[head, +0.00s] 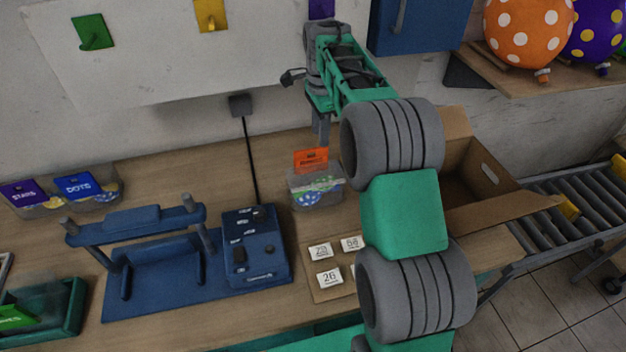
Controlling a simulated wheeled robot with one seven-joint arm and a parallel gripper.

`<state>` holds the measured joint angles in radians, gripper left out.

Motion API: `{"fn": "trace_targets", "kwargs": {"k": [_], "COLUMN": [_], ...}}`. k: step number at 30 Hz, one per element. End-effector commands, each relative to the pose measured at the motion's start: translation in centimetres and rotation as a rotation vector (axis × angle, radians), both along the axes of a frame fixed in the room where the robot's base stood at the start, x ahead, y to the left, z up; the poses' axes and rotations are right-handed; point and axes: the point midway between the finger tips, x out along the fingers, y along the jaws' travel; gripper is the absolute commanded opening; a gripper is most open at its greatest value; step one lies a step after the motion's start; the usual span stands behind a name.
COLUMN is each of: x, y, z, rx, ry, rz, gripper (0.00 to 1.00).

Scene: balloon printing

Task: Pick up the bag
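Several printed bags are in view, and I cannot tell which one is meant. An orange bag (310,160) stands upright in a small clear bin (316,191) near the middle of the table. A purple bag marked STARS (24,194) and a blue bag marked DOTS (76,186) stand in clear bins at the left. A green bag (14,318) lies in a green tray (72,305) at the lower left. My gripper (321,140) points down just above and behind the orange bag; its fingers are partly hidden, and I see no bag held in it.
A blue machine (255,262) with a frame stands left of centre. Numbered cards (328,278) lie in front of the clear bin, partly behind my arm. An open cardboard box (482,217) and a roller conveyor (570,200) are at the right. Balloons (530,30) sit on a shelf.

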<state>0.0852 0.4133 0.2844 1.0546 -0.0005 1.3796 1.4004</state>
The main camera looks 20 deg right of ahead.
Motion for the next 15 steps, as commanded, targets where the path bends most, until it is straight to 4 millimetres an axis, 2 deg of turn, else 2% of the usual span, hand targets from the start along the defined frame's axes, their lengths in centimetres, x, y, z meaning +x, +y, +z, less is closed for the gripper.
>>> {"fn": "trace_targets", "kwargs": {"k": [1, 4, 11, 15], "x": [0.6, 1.2, 1.1, 1.0], "y": [-0.2, -0.4, -0.4, -0.5], "z": [-0.7, -1.1, -3.8, -6.2], "rx": [0.0, 0.001, 0.001, 0.001], "ry": [0.009, 0.013, 0.015, 0.015], "rz": [-0.04, -0.085, -0.089, -0.088], "gripper": [0.36, 0.36, 0.36, 0.36]}}
